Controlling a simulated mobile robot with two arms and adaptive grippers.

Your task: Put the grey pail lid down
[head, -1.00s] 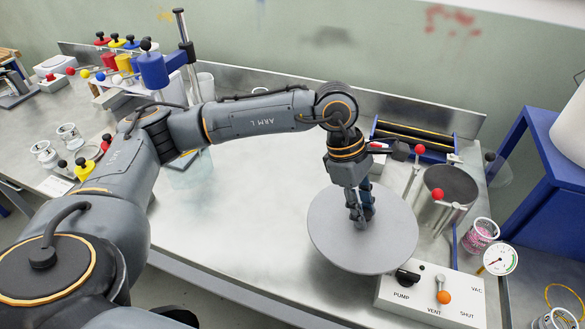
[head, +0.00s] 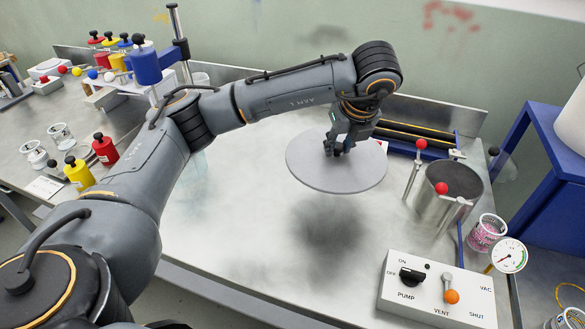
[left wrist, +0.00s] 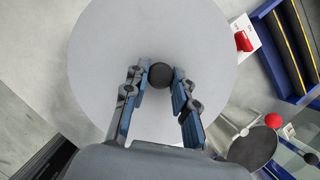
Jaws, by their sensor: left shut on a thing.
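The grey pail lid (head: 340,180) is a flat round disc with a dark knob (left wrist: 161,75) at its middle. My left gripper (head: 338,147) is shut on the knob, with one finger on each side of it in the left wrist view. The lid hangs roughly level above the steel bench (head: 235,215), with its soft shadow on the bench apart from it. An open steel pail (head: 447,205) with red-balled clamps stands to the right of the lid. My right gripper is not in view.
A white pump control box (head: 437,290) with a gauge (head: 509,255) stands at the front right. A blue rack (head: 415,135) is behind the lid. A cup of pink stuff (head: 486,233) is beside the pail. The bench left of and below the lid is bare.

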